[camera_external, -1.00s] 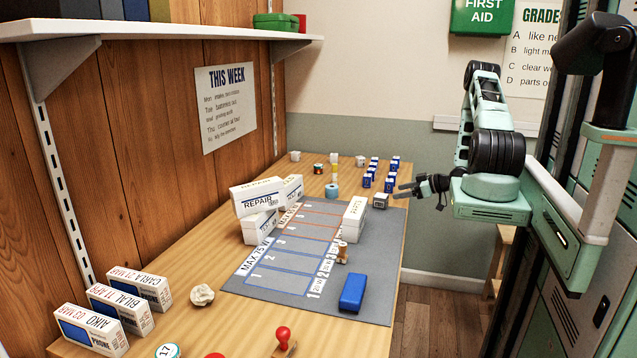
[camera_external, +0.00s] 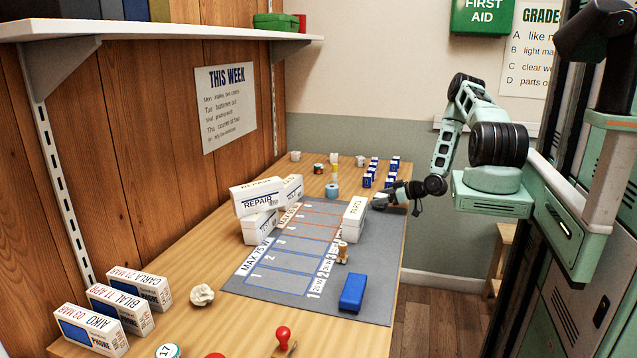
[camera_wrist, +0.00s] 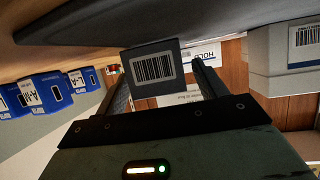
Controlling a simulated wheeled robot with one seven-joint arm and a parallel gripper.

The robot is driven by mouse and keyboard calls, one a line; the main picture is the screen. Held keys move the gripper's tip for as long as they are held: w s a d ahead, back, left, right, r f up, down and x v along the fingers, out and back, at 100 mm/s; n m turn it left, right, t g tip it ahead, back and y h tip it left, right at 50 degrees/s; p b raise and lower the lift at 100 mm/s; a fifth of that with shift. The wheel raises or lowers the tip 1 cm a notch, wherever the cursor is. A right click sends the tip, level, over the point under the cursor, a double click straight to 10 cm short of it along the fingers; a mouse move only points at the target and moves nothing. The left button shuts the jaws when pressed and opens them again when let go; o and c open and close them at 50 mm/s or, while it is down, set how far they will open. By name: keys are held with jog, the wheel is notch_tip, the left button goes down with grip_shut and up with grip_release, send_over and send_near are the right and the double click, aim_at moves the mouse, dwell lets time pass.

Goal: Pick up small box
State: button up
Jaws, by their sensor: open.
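The small box (camera_wrist: 153,68) shows in the wrist view as a dark-looking block with a barcode label on the face toward me. It stands between the two fingers of my gripper (camera_wrist: 165,88), which is open around it; I cannot tell whether either finger touches it. In the external view my gripper (camera_external: 388,199) is low at the right edge of the grey mat (camera_external: 372,265), and it mostly hides the small box there.
A white PARTS box (camera_external: 353,215) stands close left of my gripper; a white barcoded box (camera_wrist: 292,45) is at right in the wrist view. Several blue boxes (camera_external: 366,181) stand just behind. White REPAIR boxes (camera_external: 257,197) are across the mat; a blue case (camera_external: 353,293) lies nearer.

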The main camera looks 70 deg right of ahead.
jog(key=c, duration=1.1)
